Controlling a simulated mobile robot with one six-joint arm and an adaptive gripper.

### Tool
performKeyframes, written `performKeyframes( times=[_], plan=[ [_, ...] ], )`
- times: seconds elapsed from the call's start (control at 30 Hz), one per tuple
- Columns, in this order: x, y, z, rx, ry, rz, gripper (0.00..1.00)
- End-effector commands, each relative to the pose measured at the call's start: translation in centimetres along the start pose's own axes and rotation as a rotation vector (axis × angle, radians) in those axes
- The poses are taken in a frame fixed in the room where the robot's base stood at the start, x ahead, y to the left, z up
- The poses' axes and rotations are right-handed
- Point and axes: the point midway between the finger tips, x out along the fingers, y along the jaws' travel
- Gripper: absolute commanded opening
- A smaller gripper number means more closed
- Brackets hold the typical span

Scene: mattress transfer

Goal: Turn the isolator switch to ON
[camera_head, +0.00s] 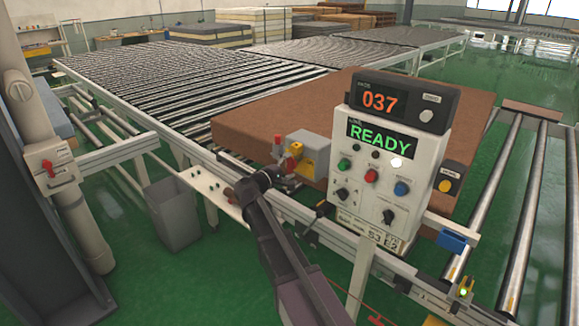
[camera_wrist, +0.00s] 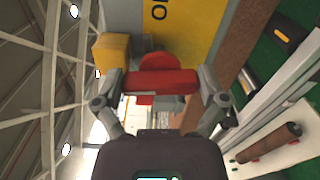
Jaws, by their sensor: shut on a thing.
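The isolator switch is a yellow and grey box (camera_head: 313,153) with a red handle (camera_head: 296,149), left of the control panel in the head view. In the wrist view its yellow face (camera_wrist: 195,30) carries a black "O" and another black mark. The red handle (camera_wrist: 160,82) lies crosswise in that picture, between my two fingers. My gripper (camera_head: 283,171) is shut on this handle, one finger at each end of it; it also shows in the wrist view (camera_wrist: 161,84). I cannot tell the switch's exact position from the handle.
A control panel (camera_head: 385,190) showing READY stands close to the right, with a 037 display (camera_head: 380,102) on top. A brown mattress (camera_head: 300,105) lies behind the switch. Roller conveyors (camera_head: 190,85) extend behind.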

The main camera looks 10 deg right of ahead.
Motion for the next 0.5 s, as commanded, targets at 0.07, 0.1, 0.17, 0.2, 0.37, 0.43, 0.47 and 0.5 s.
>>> performKeyframes(
  times=[0.07,0.1,0.17,0.2,0.37,0.43,0.47,0.5],
  plan=[
    [-0.06,-0.13,0.11,0.05,-0.001,-0.003,0.44],
    [-0.06,-0.14,0.11,0.072,-0.001,-0.003,0.44],
    [-0.06,-0.15,0.11,0.101,-0.001,-0.003,0.44],
    [-0.06,-0.15,0.11,0.116,-0.001,-0.003,0.44],
    [-0.07,-0.17,0.11,0.158,-0.001,-0.003,0.44],
    [-0.08,-0.17,0.11,0.166,-0.001,-0.003,0.44],
    [-0.08,-0.17,0.11,0.168,-0.001,-0.003,0.44],
    [-0.08,-0.18,0.11,0.17,-0.001,-0.003,0.44]
  ],
)
